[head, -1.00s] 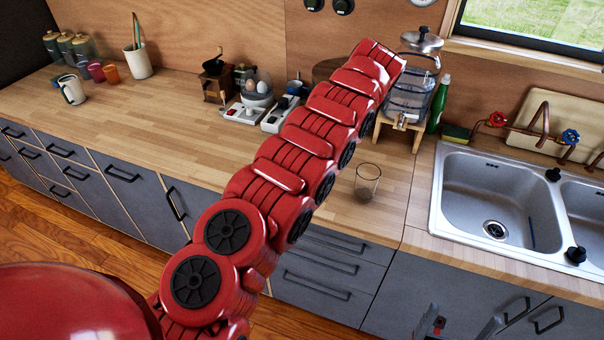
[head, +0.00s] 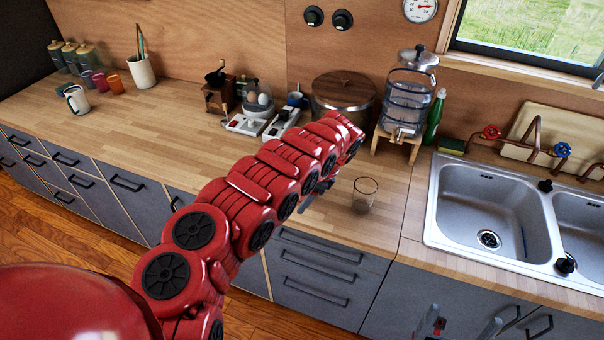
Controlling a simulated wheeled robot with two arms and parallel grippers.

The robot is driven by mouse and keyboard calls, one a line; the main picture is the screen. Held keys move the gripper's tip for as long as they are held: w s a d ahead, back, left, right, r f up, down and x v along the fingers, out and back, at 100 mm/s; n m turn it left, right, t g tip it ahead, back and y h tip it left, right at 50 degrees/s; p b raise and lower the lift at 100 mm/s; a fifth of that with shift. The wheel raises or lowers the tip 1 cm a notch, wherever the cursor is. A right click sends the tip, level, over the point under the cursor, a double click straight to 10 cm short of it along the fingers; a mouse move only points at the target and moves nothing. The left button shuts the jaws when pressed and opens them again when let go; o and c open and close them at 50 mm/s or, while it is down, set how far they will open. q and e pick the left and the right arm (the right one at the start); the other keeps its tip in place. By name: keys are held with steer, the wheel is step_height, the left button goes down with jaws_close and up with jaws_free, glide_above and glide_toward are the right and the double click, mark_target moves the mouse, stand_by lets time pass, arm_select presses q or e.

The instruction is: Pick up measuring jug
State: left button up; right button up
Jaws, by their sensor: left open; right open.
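A small clear glass vessel (head: 364,196), which I take to be the measuring jug, stands upright on the wooden counter (head: 385,225), left of the sink. No handle or markings can be made out. My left arm reaches over the counter from the left. My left gripper (head: 316,194) is partly hidden behind the arm's end; its visible finger is just left of the glass, apart from it, and it is open and holds nothing that I can see. My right gripper (head: 460,327) shows at the bottom edge, in front of the sink cabinet, open and empty.
A water dispenser (head: 408,98) on a wooden stand and a lidded pot (head: 342,95) are behind the glass. A green bottle (head: 434,117) and the double sink (head: 485,205) are to the right. An egg cooker (head: 259,104) and white jug (head: 76,99) stand farther left.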

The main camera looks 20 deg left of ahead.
arm_select(q)
steer(key=shift+a+f, duration=0.2)
steer(key=shift+f, duration=0.3)
jaws_close()
steer(key=shift+r, duration=0.1)
stand_by(0.9)
